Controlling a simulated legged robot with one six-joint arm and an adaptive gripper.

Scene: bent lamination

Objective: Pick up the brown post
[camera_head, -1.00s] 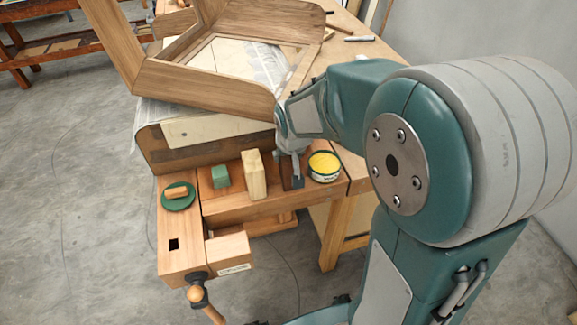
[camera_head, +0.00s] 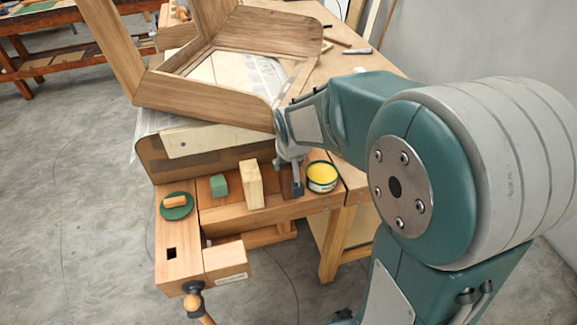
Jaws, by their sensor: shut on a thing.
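The brown post (camera_head: 285,182) is a dark, upright block near the front edge of the workbench. It stands between the pale wooden block and the yellow tin. My gripper (camera_head: 291,178) reaches down to it from above and is shut on it. The fingers and wrist hide part of the post, mostly its upper end. I cannot clearly tell whether its base still touches the bench top.
A pale upright block (camera_head: 251,185) stands close left of the post. A round yellow tin (camera_head: 322,175) is close right. A green block (camera_head: 219,185) and a green disc (camera_head: 177,213) lie farther left. A large bent wooden frame (camera_head: 205,102) stands behind.

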